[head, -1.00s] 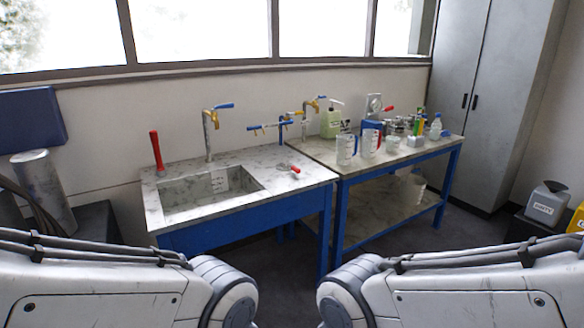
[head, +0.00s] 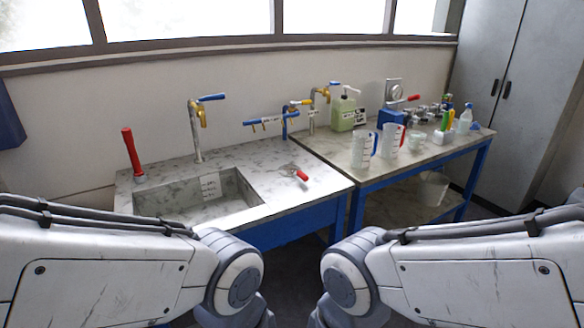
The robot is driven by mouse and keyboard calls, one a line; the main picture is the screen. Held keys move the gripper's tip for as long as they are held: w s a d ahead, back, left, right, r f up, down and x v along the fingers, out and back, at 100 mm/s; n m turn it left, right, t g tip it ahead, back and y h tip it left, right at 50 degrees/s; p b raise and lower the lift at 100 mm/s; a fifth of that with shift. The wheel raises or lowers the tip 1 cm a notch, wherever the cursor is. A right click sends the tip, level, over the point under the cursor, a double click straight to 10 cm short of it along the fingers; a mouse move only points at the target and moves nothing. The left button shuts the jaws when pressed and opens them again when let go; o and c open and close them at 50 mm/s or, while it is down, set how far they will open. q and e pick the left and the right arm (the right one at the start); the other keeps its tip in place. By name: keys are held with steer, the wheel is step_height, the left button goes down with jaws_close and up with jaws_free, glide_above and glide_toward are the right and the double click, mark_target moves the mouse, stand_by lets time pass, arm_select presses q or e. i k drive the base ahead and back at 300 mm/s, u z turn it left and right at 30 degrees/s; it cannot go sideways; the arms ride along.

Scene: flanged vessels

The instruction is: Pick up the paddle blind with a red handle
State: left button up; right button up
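A small tool with a red handle (head: 302,175) and a flat grey end lies on the marbled sink counter, right of the basin; it looks like the paddle blind, but its grey end is too small to make out clearly. A taller red handle (head: 132,152) stands upright at the counter's left end, left of the tap. Both my arms reach in low from the sides, and neither gripper shows. Nothing visible touches the red-handled tool.
The sink counter (head: 262,155) has a basin (head: 205,200), a tap (head: 197,130) and a blue-handled fitting (head: 268,121). The side bench (head: 340,150) holds jugs, a green bottle (head: 343,113), valves and bottles. Counter space around the red-handled tool is mostly clear.

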mark_target(287, 170)
steer(key=u, duration=0.1)
steer(key=k, duration=0.35)
steer(key=z, duration=0.95)
steer(key=i, duration=1.6)
steer(key=u, duration=1.05)
steer(key=i, duration=0.8)
steer(key=u, duration=0.75)
